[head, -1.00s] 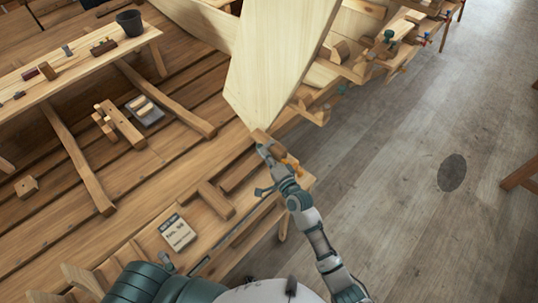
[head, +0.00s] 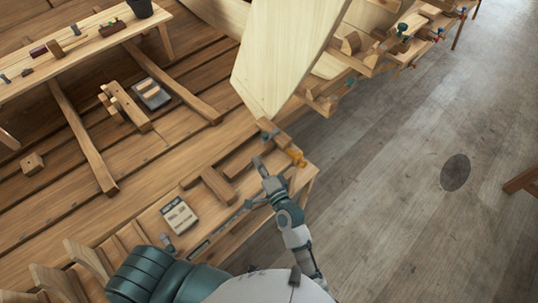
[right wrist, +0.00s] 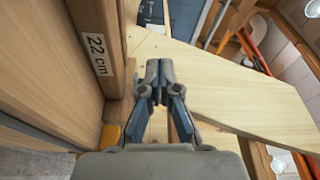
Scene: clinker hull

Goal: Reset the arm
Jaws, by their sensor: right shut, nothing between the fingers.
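My right gripper (head: 258,164) is in the head view, over the low workbench (head: 304,178), just nearer to me than the pointed lower end of a large pale plank (head: 290,60). In the right wrist view its fingertips (right wrist: 160,72) are together with nothing between them, and the pale plank (right wrist: 240,95) spreads behind and to the right of them. A small wooden block with an orange clamp (head: 297,157) is just beyond the gripper in the head view. My left gripper is not in view.
A board labelled "22 cm" (right wrist: 97,53) stands close on the left in the wrist view. Another bench with tools (head: 90,50) is at upper left. The grey floor (head: 400,200) on the right is mostly clear.

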